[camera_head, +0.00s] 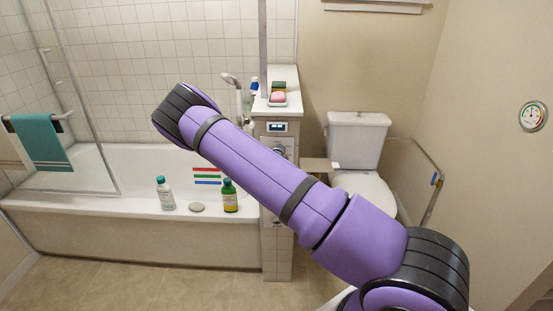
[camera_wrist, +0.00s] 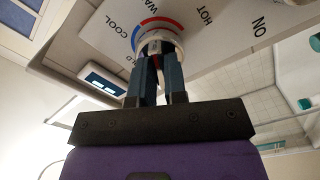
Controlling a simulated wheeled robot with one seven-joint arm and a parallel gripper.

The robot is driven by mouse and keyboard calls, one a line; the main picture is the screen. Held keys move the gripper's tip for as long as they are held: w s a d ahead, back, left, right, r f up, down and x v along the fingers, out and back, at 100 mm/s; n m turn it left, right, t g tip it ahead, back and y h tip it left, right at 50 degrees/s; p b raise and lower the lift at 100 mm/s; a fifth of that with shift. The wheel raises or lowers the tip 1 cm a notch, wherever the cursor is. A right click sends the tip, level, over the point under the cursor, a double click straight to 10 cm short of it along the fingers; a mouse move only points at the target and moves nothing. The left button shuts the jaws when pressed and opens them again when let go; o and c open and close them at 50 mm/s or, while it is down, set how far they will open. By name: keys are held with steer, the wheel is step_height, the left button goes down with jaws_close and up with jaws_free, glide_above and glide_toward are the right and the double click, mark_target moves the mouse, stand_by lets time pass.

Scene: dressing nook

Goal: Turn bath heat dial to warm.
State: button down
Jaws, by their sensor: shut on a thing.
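In the wrist view the bath heat dial (camera_wrist: 142,42) is a round whitish knob on a pale panel. A blue-and-red arc curves beside it, with COOL, WARM, HOT and ON printed around and a partly hidden word ending in LD. My gripper (camera_wrist: 156,62) has its dark fingers shut on the dial, with a small red mark showing between them. I cannot tell which word the dial points to. In the head view only part of the dial (camera_head: 279,149) shows, below a small display, and my purple arm hides my gripper.
A lit display (camera_wrist: 103,81) sits beside the dial. In the head view, a white bottle (camera_head: 166,194) and a green bottle (camera_head: 230,197) stand on the tub rim (camera_head: 130,205). A toilet (camera_head: 358,150) is right of the panel column. A round gauge (camera_head: 532,116) hangs on the right wall.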

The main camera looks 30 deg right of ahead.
stand_by(0.3)
steer(key=shift+f, duration=0.1)
steer(key=c, duration=1.2)
jaws_free()
steer(key=shift+o, duration=0.2)
steer(key=shift+s, duration=0.1)
steer(key=v, duration=1)
steer(key=shift+s+a, duration=0.3)
steer(key=shift+m, duration=0.3)
